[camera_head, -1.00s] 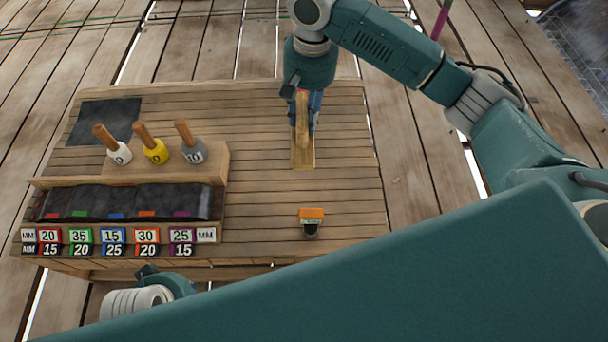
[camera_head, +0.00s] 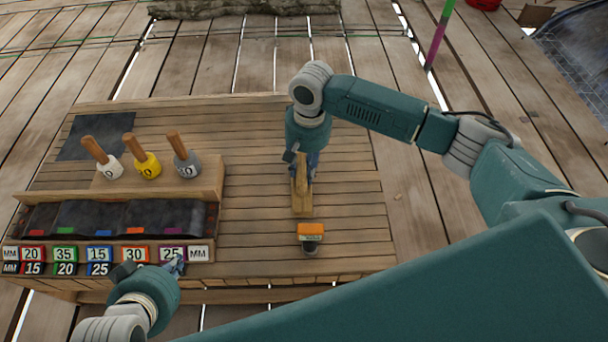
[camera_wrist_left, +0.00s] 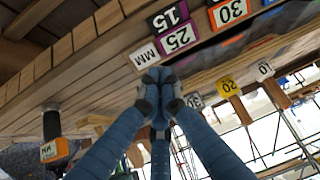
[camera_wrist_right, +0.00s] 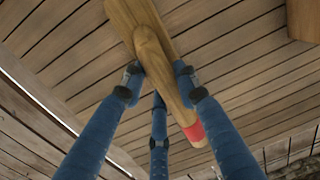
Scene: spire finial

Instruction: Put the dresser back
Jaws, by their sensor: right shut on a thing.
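The dresser (camera_head: 301,200), a long wooden tool, is in my right gripper (camera_head: 302,170), over the right half of the bench. In the right wrist view the fingers (camera_wrist_right: 158,80) close around the wooden dresser (camera_wrist_right: 160,60), which has a red band near one end. I cannot tell whether it touches the bench top. My left gripper (camera_head: 174,266) is at the front of the label rack, near the purple 25 label. In the left wrist view its fingertips (camera_wrist_left: 160,95) are together, with nothing visible between them.
The bench (camera_head: 250,240) carries a rack with dark pockets and coloured number labels (camera_head: 100,253). Several wooden-handled pieces (camera_head: 140,160) stand on a block behind it. A dark mat (camera_head: 85,136) lies back left. An orange-and-black object (camera_head: 311,235) stands in front of the dresser.

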